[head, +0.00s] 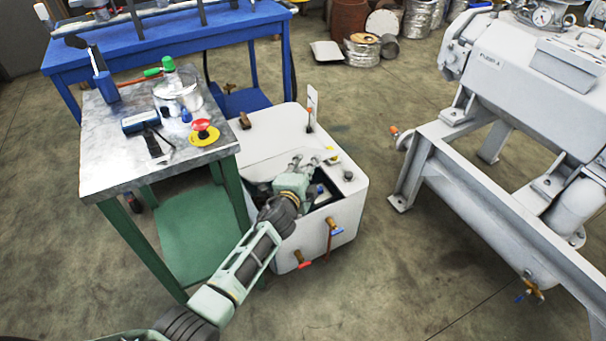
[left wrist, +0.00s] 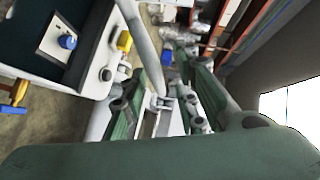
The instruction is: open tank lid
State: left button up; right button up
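The white tank (head: 340,200) stands on the floor right of the workbench. Its top has a dark recess on the near side, partly hidden by my left arm. A flat white top panel (head: 262,140) lies behind the recess; I cannot tell whether it is the lid. My left gripper (head: 306,161) is over the tank top, fingers pointing away from me. In the left wrist view its two green fingers are apart, with a pale grey bar (left wrist: 144,42) running between them; contact is unclear. The recess (left wrist: 82,20) shows there with a blue knob (left wrist: 67,41). My right gripper is out of view.
The metal-topped workbench (head: 105,160), with a red emergency button (head: 202,126) and tools, stands close left of the tank. A blue table (head: 230,30) is behind. A large grey pump frame (head: 470,190) stands right. The floor between tank and frame is clear.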

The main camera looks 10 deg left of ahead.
pick_arm(q)
jog(key=v, duration=1.2)
jog(key=shift+f, duration=0.1)
jog(key=shift+c, duration=0.5)
